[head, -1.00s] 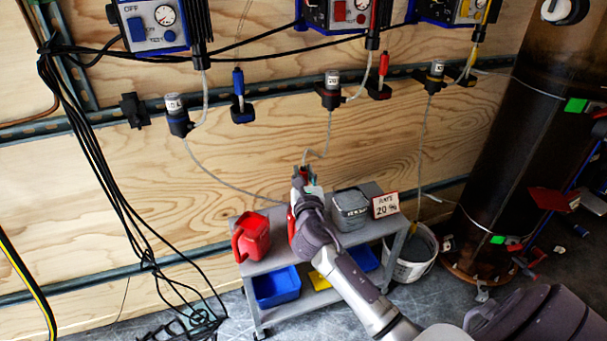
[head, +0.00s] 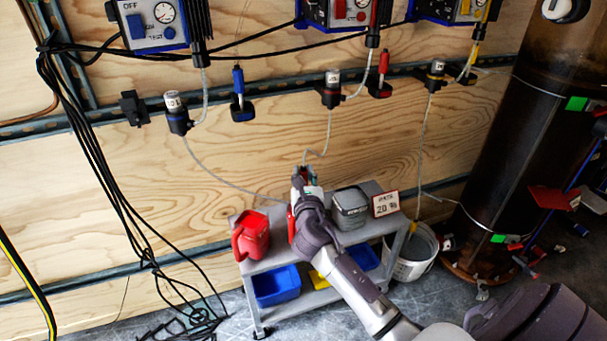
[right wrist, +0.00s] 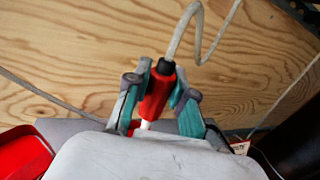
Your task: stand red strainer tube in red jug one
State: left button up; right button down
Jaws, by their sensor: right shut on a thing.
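The red strainer tube (right wrist: 157,95) is a red cylinder with a black collar, and a pale hose rises from its top. My right gripper (right wrist: 158,98) is shut on it, with a finger on each side; a short white piece shows below. In the head view my right gripper (head: 305,174) is above the cart's back edge and mostly hides the tube. A red jug (head: 252,238) stands on the left of the cart top. Another red part (head: 291,224) shows beside my wrist, mostly hidden. I cannot tell which is jug one. My left gripper is out of view.
The grey cart (head: 275,262) also holds a grey jug (head: 350,208) and a sign (head: 385,204). Blue bins (head: 277,286) sit on its lower shelf. A white bucket (head: 413,262) stands at its right. The plywood wall (head: 260,125) is close behind, with hoses hanging.

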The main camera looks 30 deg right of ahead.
jog(key=c, duration=0.9)
grip_release()
jog(key=v, duration=1.2)
